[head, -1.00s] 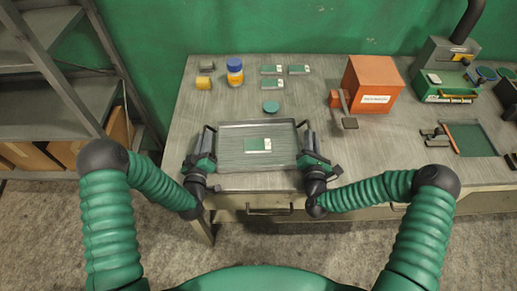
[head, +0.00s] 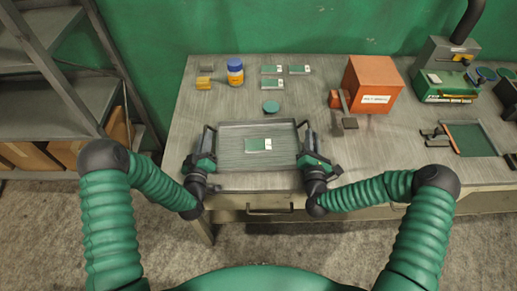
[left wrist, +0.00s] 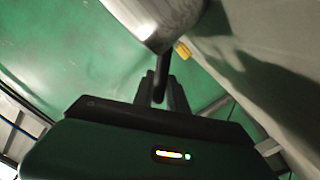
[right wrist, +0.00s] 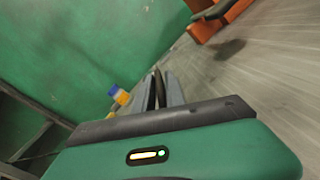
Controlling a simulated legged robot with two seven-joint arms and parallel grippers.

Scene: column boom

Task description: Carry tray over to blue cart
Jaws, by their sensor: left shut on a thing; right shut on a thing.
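The grey metal tray (head: 230,163) is in front of me over the near part of the workbench, with a small green-and-white card (head: 258,144) lying in it. My left gripper (head: 209,143) is shut on the handle at the tray's left side. My right gripper (head: 309,142) is shut on the handle at its right side. The tray looks level. In the left wrist view, the tray's edge (left wrist: 150,25) seems to be a little above the bench, with a shadow on the bench. No blue cart is in view.
The workbench (head: 200,105) holds a blue-capped jar (head: 235,72), small blocks (head: 204,81), cards (head: 272,69), a green disc (head: 271,107) and an orange box (head: 372,87) right of the tray. Shelving (head: 50,90) stands at the left. Floor (head: 250,245) shows before the bench.

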